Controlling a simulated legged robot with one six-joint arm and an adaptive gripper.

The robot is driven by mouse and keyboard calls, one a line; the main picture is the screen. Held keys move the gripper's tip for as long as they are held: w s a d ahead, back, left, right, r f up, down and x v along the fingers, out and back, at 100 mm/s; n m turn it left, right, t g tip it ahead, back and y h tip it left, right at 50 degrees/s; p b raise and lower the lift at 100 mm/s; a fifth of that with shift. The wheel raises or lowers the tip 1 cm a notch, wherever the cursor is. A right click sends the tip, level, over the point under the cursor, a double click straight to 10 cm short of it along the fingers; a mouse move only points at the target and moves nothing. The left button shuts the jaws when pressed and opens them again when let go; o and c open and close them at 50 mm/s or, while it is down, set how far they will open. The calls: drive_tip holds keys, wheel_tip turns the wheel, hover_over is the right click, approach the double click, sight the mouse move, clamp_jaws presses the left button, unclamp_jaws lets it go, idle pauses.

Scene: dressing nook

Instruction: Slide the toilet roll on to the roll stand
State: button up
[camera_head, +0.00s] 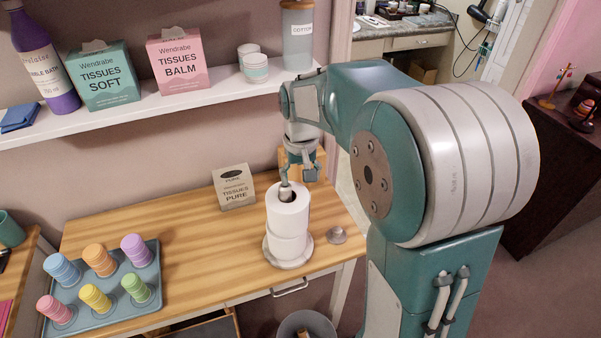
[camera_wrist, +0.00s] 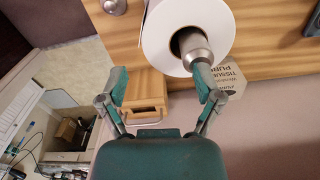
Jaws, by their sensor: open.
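The toilet roll (camera_head: 289,209) is white and sits upright around the post of the roll stand, above another white roll (camera_head: 287,246). The stand's round pale base (camera_head: 304,256) shows below them on the wooden table. In the wrist view, the grey post (camera_wrist: 195,48) of the stand passes through the core of the upper roll (camera_wrist: 225,20). My gripper (camera_wrist: 162,80) is open, with nothing between its fingers. One finger is close to the post's tip; I cannot tell if they touch. In the head view, my gripper (camera_head: 298,178) is just above and behind the roll's top.
A tissue box (camera_head: 234,188) stands behind the rolls, and a small grey knob-like object (camera_head: 336,235) lies to their right. A blue tray (camera_head: 108,308) of coloured stacks is at the left. A shelf (camera_head: 180,102) with boxes and bottles hangs above. The table's middle is clear.

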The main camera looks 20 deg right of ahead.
drive_tip(key=shift+r, duration=0.1)
wheel_tip(320, 180, up, 12)
idle(0.5)
drive_tip(key=shift+w, duration=0.1)
idle(0.7)
drive_tip(key=s+a+f+t, duration=0.2)
drive_tip(key=s, duration=0.8)
drive_tip(key=s+a+f+n+t, duration=0.1)
drive_tip(key=s+f+t, duration=0.2)
drive_tip(key=s, duration=0.7)
drive_tip(key=shift+s+a+t, duration=0.25)
drive_tip(key=shift+a+t, duration=0.05)
drive_tip(key=shift+a, duration=0.05)
